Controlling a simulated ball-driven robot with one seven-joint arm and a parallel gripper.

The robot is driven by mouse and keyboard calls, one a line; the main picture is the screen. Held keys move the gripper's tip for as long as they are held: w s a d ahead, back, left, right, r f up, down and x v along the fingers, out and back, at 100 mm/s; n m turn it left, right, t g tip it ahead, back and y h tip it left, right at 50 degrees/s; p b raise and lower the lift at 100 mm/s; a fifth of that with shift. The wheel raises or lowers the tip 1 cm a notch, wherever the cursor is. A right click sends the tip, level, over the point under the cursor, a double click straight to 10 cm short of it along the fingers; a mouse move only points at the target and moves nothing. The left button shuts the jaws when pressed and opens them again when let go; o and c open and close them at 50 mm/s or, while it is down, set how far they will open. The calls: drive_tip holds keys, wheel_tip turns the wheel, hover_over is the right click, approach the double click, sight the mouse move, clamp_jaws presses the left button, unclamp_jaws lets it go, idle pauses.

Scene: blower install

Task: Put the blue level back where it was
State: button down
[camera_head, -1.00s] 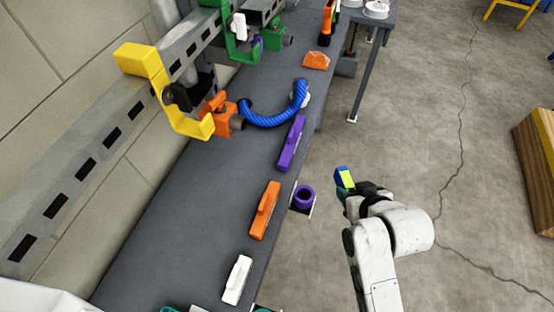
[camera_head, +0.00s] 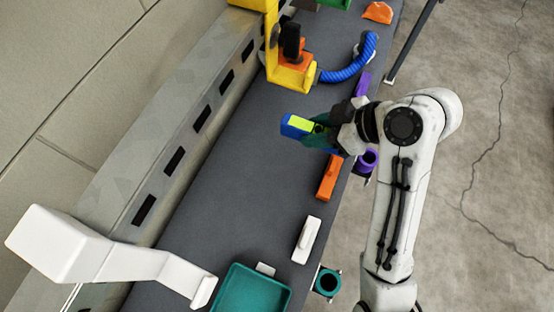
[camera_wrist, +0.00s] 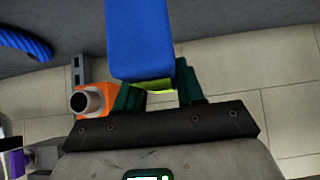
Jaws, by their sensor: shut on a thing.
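The blue level (camera_head: 290,130), with a bright yellow-green face, is in my gripper (camera_head: 315,136). In the head view it is over the grey workbench (camera_head: 225,150), left of the orange block; how high it is above the surface I cannot tell. In the wrist view the level (camera_wrist: 140,40) sticks out from between the two dark green fingers of my gripper (camera_wrist: 160,96), which are shut on it. The fingers partly hide its gripped end.
On the bench's right side lie an orange block (camera_head: 328,178), a white block (camera_head: 306,240) and a partly hidden purple block (camera_head: 363,84). A teal tray (camera_head: 252,290) and a white bracket (camera_head: 150,268) are near. A yellow bracket (camera_head: 290,76) and blue hose (camera_head: 350,68) stand beyond. The bench middle is clear.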

drive_tip(key=s+a+f, duration=0.1)
drive_tip(key=a+f, duration=0.3)
drive_tip(key=s+a+f, duration=0.1)
drive_tip(key=a+f, duration=0.1)
drive_tip(key=a, duration=0.1)
drive_tip(key=shift+s+f+p, duration=0.35)
drive_tip(key=shift+p, duration=0.05)
drive_tip(key=shift+s+a+f+p, duration=0.1)
drive_tip(key=shift+a+f+p, duration=0.1)
drive_tip(key=shift+f, duration=0.75)
drive_tip(key=shift+a+f+p, duration=0.1)
drive_tip(key=shift+f+p, duration=0.1)
drive_tip(key=shift+f, duration=0.75)
drive_tip(key=c, duration=0.7)
unclamp_jaws()
drive_tip(key=v, duration=1.2)
drive_tip(key=shift+d, duration=0.1)
